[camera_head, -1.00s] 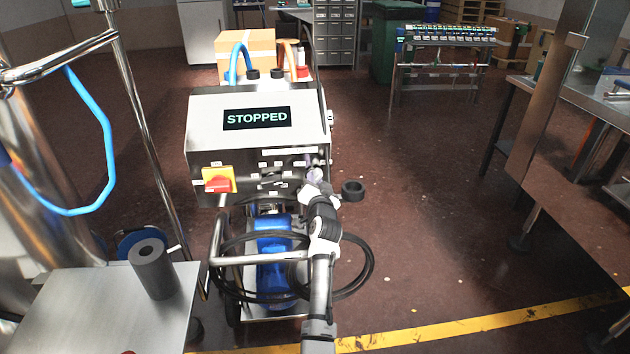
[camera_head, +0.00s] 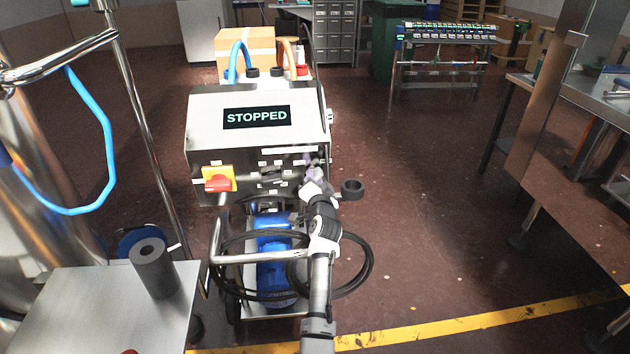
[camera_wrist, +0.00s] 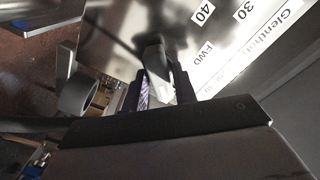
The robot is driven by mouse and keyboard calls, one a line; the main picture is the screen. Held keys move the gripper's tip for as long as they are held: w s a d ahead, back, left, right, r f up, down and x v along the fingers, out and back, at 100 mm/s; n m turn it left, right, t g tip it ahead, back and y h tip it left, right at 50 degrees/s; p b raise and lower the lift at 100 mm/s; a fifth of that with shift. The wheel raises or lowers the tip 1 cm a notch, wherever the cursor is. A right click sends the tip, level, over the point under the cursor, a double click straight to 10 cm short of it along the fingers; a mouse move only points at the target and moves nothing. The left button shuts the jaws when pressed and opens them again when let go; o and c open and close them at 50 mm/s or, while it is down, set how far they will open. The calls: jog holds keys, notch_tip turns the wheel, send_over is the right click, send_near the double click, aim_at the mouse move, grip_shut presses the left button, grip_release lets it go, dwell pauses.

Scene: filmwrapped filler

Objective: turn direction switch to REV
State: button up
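The control box (camera_head: 258,125) is a steel cabinet with a sloped top, and its screen (camera_head: 257,117) reads STOPPED. My gripper (camera_head: 314,172) is at the right part of its front panel and covers that part in the head view. In the wrist view, a dark switch knob (camera_wrist: 153,52) stands out from the panel between the two dark fingers of my gripper (camera_wrist: 157,88). A REV label is not visible. I cannot tell whether the fingers press on the knob.
A red and yellow rotary switch (camera_head: 218,179) is on the panel's left. A black ring (camera_head: 352,189) sticks out at the right of the box. Black cable loops and a blue motor (camera_head: 272,262) lie below.

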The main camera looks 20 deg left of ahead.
jog(key=shift+o, duration=1.3)
jog(key=b+v, duration=0.1)
jog(key=v, duration=1.3)
jog(key=shift+b, duration=0.4)
jog(key=shift+w, duration=0.1)
